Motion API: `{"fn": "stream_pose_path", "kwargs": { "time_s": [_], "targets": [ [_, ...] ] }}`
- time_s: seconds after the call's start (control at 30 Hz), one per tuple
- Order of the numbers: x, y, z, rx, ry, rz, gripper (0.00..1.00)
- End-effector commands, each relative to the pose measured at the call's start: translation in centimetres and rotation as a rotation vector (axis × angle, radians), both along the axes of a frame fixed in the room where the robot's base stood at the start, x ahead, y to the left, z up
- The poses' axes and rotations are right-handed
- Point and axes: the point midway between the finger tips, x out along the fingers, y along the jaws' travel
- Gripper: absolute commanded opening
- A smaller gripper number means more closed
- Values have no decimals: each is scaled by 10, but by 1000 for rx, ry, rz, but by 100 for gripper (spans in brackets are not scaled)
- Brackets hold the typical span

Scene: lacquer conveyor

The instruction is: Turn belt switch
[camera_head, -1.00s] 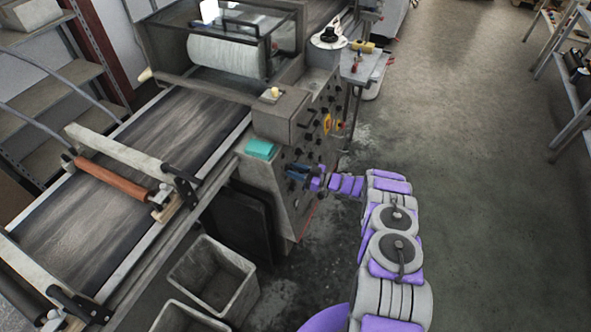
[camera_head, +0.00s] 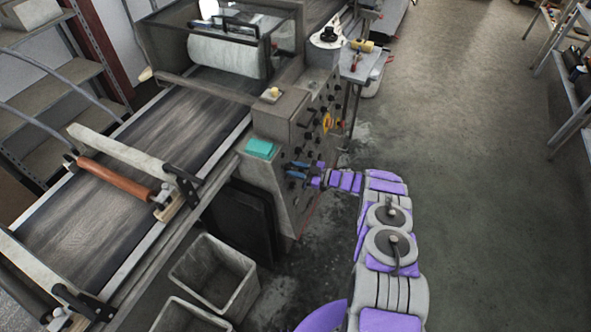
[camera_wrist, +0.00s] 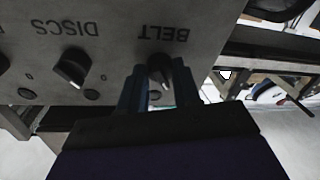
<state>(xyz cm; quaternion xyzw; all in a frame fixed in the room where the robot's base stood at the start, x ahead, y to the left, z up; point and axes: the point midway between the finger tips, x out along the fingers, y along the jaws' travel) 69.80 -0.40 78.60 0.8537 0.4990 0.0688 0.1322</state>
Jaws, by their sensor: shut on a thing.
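The belt switch (camera_wrist: 160,70) is a dark knob on the grey panel under the word BELT, which appears upside down in the wrist view. My gripper (camera_wrist: 160,88) has its two blue fingers on either side of this knob and is shut on it. The knob itself is hidden by the fingers in the head view.
A second knob (camera_wrist: 72,68) labelled DISCS sits left of the belt switch in the wrist view. The conveyor belt (camera_head: 75,225) and a grey bin (camera_head: 212,278) are left; open floor (camera_head: 480,200) is right.

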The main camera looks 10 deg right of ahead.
Motion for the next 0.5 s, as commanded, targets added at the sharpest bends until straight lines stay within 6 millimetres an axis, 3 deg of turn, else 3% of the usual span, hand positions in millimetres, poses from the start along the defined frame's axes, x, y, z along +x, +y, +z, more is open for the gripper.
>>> {"fn": "stream_pose_path", "kwargs": {
  "time_s": [0.07,0.1,0.33,0.5],
  "targets": [
    [0,-1,-2,-3,3,-3,2],
    [0,-1,-2,-3,4,-3,35],
    [-1,-1,0,-1,1,-2,57],
    [-1,0,0,-1,-1,-1,57]
  ]
}}
